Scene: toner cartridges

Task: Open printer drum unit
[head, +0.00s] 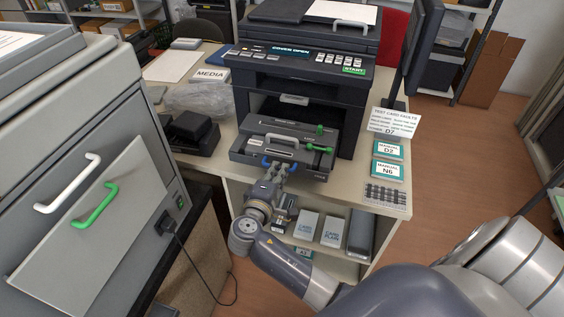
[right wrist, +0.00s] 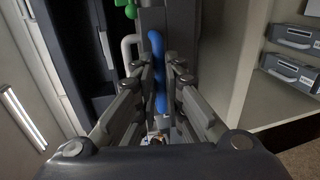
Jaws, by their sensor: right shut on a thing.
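The printer (head: 300,75) stands on the table with its display reading "COVER OPEN". The dark drum unit (head: 325,165) sticks out of its front opening. On the unit are a grey handle (head: 283,141), a green lever (head: 320,149) and a blue handle (head: 266,162). My right gripper (head: 279,169) is at the unit's front edge, shut on the blue handle. In the right wrist view the blue handle (right wrist: 157,70) runs between the fingers of my right gripper (right wrist: 160,75). The fingers hide part of it. My left gripper is not in view.
A grey cabinet (head: 130,195) with white and green handles stands close on the left. A plastic bag (head: 195,99) and black boxes (head: 190,128) lie left of the printer. Signs and manuals (head: 388,150) lie on the right. Boxes (head: 306,225) stand on the shelf below.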

